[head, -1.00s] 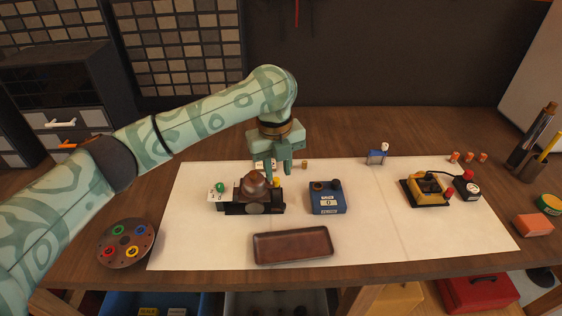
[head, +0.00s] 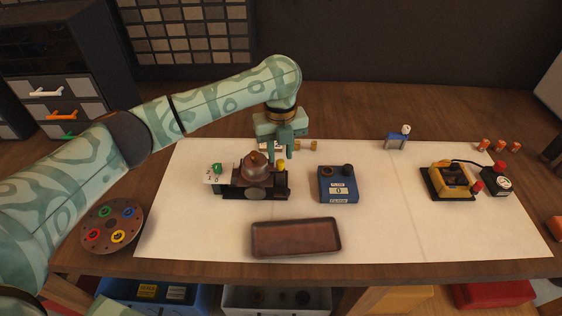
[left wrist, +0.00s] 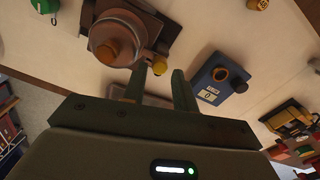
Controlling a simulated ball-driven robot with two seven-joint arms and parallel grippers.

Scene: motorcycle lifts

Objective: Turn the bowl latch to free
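A brown bowl (head: 257,172) with an orange-brown knob on top sits on a dark fixture (head: 226,190) on the white mat. It also shows in the left wrist view (left wrist: 118,38). A small yellow knob (head: 281,165), which looks like the latch, stands at the bowl's right side; in the left wrist view the yellow knob (left wrist: 159,68) appears close to one fingertip. My left gripper (head: 282,153) points down just behind the knob. Its fingers (left wrist: 161,78) are apart with nothing held between them; contact with the knob cannot be told. My right gripper is not in view.
A green knob (head: 217,168) stands on a white plate left of the bowl. A blue counter box (head: 338,196) stands close on the right. A brown tray (head: 296,224) lies in front. A yellow device (head: 452,184) is farther right. The mat (head: 390,225) is bare right of the tray.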

